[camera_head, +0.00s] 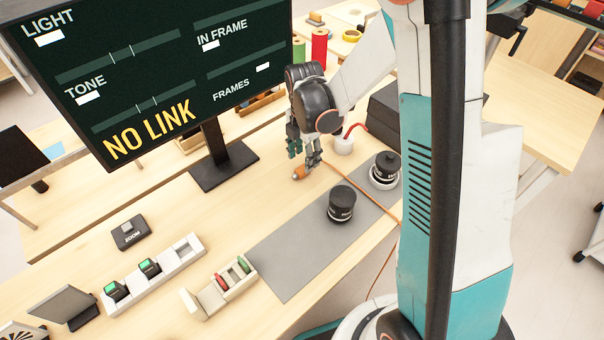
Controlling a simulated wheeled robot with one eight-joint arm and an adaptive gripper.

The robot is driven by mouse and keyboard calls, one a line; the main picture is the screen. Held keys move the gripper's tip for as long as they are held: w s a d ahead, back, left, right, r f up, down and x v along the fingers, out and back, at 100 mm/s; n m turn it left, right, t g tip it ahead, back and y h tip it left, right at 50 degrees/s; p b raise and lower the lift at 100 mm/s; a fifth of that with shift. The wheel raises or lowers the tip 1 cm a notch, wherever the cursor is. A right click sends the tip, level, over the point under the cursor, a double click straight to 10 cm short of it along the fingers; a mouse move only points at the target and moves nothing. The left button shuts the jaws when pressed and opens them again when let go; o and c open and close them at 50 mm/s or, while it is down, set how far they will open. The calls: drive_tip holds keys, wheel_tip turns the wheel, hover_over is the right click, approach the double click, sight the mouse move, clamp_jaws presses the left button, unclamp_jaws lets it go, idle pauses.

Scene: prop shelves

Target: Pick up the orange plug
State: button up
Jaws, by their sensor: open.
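The orange plug (299,173) lies on the wooden table, just left of the grey mat's far end. An orange cable runs from it to the right, across the mat and over the table's edge. My gripper (303,160) points down right above the plug, with its fingers open. The fingertips are very near the plug; I cannot tell whether they touch it. The fingers partly hide the plug's upper end.
A black monitor (222,172) stands left of my gripper. Two black cylinders (341,204) (386,168) stand on the grey mat (290,262). A white pot with a red tube (344,144) is close behind. White trays (160,272) stand at front left.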

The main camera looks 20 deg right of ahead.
sight(303, 168)
drive_tip(key=shift+w+a+f+b, duration=0.15)
drive_tip(key=shift+f+b, duration=0.5)
drive_tip(key=shift+f, duration=0.8)
drive_tip(key=shift+w+d+f+b, duration=0.15)
drive_tip(key=shift+f+b, duration=0.5)
drive_tip(key=shift+f, duration=0.8)
drive_tip(key=shift+a, duration=0.1)
drive_tip(key=c, duration=1.1)
